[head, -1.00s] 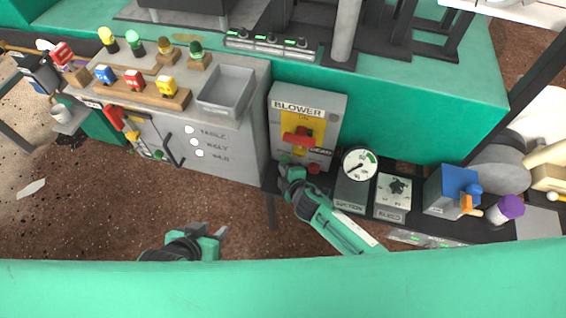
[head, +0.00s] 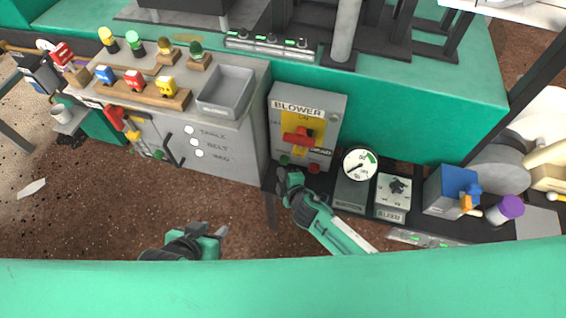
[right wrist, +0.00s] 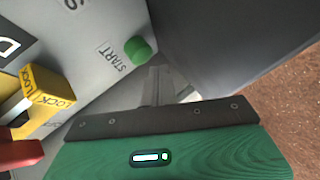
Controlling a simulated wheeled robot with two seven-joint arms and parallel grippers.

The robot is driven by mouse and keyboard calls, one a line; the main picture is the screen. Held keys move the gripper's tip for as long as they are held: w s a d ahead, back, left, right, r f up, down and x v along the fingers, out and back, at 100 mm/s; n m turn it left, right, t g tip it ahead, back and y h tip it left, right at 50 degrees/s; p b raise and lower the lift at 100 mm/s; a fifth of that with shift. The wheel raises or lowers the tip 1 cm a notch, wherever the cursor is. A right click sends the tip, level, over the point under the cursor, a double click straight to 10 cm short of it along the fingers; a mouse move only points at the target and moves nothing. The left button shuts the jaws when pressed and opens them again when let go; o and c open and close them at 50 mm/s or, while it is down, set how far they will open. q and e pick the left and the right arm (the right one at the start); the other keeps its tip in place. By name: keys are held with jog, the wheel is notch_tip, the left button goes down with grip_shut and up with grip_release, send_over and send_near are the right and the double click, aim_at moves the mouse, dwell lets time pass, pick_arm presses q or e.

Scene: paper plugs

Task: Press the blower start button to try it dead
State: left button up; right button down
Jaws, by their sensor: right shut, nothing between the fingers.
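The grey blower box (head: 333,103) carries a red rotary handle (head: 296,138) on a yellow plate. Its green start button (head: 284,160) is at the lower left, with a red button (head: 314,168) to its right. The right wrist view shows the green button (right wrist: 138,50) beside the word START. My right gripper (head: 284,174) is shut and empty just below the green button. In the wrist view its fingertips (right wrist: 158,72) are close to the button; whether they touch it is unclear. My left gripper (head: 211,230) is open and empty at the lower middle, away from the box.
A yellow LOCK piece (right wrist: 47,86) is left of the button in the wrist view. Right of the box are a round gauge (head: 359,164), a knob box (head: 393,190) and a blue box (head: 451,188). A grey cabinet (head: 225,150) with a tray (head: 226,90) stands left.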

jog(key=shift+s+a, duration=0.25)
jog(key=shift+s, duration=0.55)
jog(key=shift+s+a, duration=0.3)
jog(key=shift+s, duration=0.45)
jog(key=shift+s+a, duration=0.25)
jog(key=shift+s, duration=0.55)
